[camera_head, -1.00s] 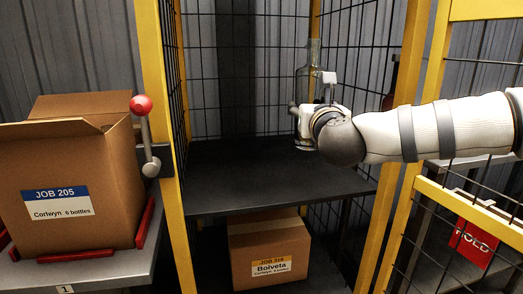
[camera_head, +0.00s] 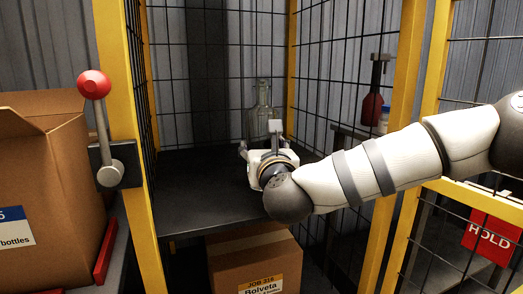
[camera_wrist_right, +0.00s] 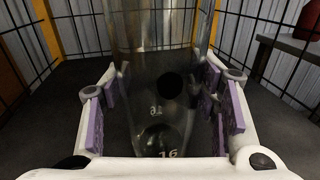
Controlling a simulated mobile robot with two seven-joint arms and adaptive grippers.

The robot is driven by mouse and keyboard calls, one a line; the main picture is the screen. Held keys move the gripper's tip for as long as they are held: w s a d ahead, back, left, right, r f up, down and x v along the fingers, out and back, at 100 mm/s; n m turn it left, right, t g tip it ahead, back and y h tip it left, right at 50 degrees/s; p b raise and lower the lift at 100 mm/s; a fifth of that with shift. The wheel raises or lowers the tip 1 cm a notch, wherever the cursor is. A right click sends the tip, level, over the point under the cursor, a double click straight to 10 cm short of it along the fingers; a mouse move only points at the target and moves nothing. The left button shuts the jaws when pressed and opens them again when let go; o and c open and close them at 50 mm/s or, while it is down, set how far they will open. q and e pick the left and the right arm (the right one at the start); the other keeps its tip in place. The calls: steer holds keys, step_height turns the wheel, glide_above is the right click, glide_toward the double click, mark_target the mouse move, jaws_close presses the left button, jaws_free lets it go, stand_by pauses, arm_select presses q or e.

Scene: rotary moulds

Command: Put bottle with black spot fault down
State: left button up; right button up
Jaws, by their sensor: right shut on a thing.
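The clear glass bottle (camera_head: 262,98) stands upright inside the caged bay, above the dark shelf (camera_head: 185,205). In the right wrist view the bottle (camera_wrist_right: 160,65) fills the middle and a round black spot shows on its wall. My right gripper (camera_head: 264,150) reaches in from the right and is shut on the bottle, with purple pads on both sides of it in the right wrist view (camera_wrist_right: 163,112). The bottle's base is hidden behind the gripper in the head view, so I cannot tell whether it touches the shelf. My left gripper is not in view.
Yellow posts (camera_head: 125,150) and black mesh enclose the bay. A lever with a red knob (camera_head: 94,84) is on the left post. Cardboard boxes stand at left (camera_head: 50,170) and below the shelf (camera_head: 255,262). A red bottle (camera_head: 372,105) and HOLD sign (camera_head: 487,238) are at right.

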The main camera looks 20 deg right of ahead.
steer(key=o, duration=1.6)
steer(key=shift+o, duration=0.2)
steer(key=shift+s+r, duration=0.1)
steer(key=shift+s, duration=0.05)
steer(key=s+a, duration=0.2)
steer(key=s, duration=0.9)
steer(key=shift+s, duration=0.3)
